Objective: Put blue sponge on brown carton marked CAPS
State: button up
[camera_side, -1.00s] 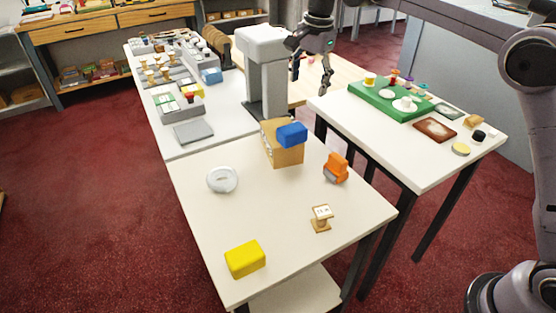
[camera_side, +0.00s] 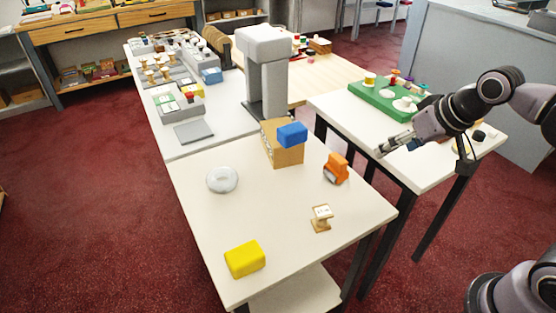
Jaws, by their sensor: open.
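A blue sponge (camera_side: 292,134) rests on top of a brown carton (camera_side: 287,156), towards its right side. The carton stands at the back of the near white table; no CAPS lettering can be read on it. My gripper (camera_side: 385,151) is open and empty. It is to the right of the carton, over the left edge of the right-hand white table, apart from the sponge.
On the near table (camera_side: 212,240) are a white round dish (camera_side: 222,180), a yellow block (camera_side: 245,259), an orange item (camera_side: 336,169) and a small wooden stand (camera_side: 321,218). A grey column (camera_side: 267,75) rises behind the carton. A green tray (camera_side: 374,103) sits on the right-hand table.

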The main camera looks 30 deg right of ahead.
jog(key=shift+n+t, duration=0.4)
jog(key=shift+n, duration=0.5)
jog(key=s+f, duration=0.3)
jog(key=shift+s+d+f, duration=0.15)
jog(key=shift+d+f, duration=0.05)
jog(key=shift+f, duration=0.05)
